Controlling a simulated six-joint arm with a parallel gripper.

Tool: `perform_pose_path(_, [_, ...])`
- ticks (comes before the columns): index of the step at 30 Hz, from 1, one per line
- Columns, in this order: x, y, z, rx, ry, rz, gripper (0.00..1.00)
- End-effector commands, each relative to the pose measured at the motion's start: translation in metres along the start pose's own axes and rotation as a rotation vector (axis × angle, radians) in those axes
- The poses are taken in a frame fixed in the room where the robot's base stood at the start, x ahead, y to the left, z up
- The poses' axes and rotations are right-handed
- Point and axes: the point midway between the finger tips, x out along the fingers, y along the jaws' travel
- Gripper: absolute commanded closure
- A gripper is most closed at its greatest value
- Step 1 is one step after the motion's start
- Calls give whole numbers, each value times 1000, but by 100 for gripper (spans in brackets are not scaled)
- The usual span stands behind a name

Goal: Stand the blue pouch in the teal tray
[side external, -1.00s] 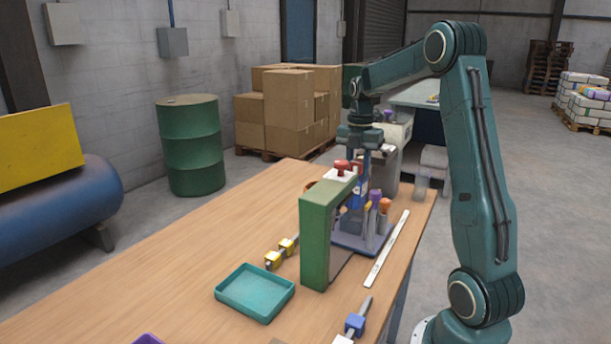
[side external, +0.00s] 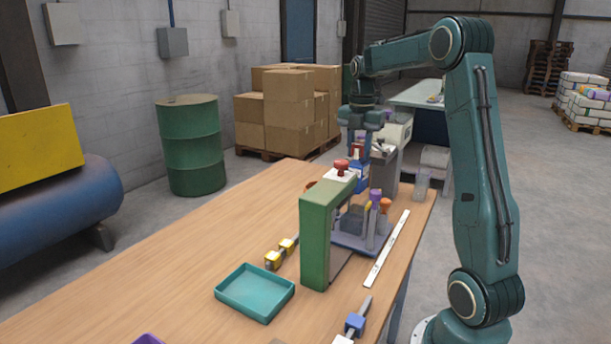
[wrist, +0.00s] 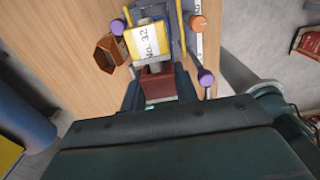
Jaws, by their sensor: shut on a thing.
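The blue pouch (side external: 363,178) hangs below my gripper (side external: 362,148) in the side view, upright and raised above the rack behind the green frame. A reddish part shows at its top between the fingers. My gripper is shut on the pouch. In the wrist view a red-brown top (wrist: 157,84) sits between the fingers; the rest of the pouch is mostly hidden there. The teal tray (side external: 255,291) lies empty on the bench, in front of and left of the green frame, well away from my gripper.
The green frame (side external: 315,240) with a red knob (side external: 341,166) stands between pouch and tray. The rack (side external: 360,241) holds purple- and orange-topped posts. Yellow blocks (side external: 273,259), a white ruler (side external: 387,250) and a blue clamp (side external: 355,324) lie nearby.

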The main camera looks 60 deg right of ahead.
Motion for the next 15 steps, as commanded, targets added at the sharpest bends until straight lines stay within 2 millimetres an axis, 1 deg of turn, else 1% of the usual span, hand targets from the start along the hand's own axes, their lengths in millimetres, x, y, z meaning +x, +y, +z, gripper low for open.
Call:
perform_pose_path(6, [-6, 0, 0, 0, 0, 0, 90])
perform_pose_path(15, [-7, 0, 0, 0, 0, 0, 90])
